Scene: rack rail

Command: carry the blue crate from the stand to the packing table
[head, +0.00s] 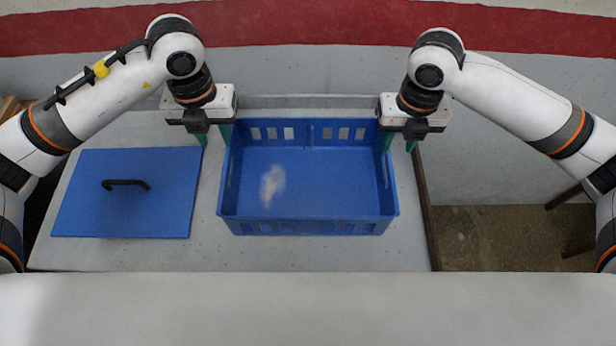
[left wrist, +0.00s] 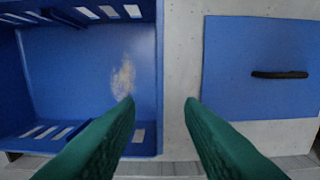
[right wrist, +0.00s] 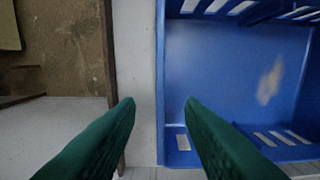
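The blue crate (head: 308,227) sits upright on a pale grey surface (head: 210,225) in the middle of the head view. It is open-topped and empty apart from a whitish patch on its floor. My left gripper (head: 214,138) is open at the crate's left wall, near the far corner. In the left wrist view that wall (left wrist: 159,80) lies between its fingertips. My right gripper (head: 399,145) is open at the crate's right wall, also near the far corner. In the right wrist view that wall (right wrist: 160,85) lies between its fingertips. I cannot tell whether any finger touches the crate.
A flat blue lid (head: 125,205) with a black handle (head: 125,184) lies left of the crate, with a narrow gap between. The surface ends just right of the crate, with brown floor (head: 490,240) beyond. A grey wall with a red band (head: 310,25) stands behind.

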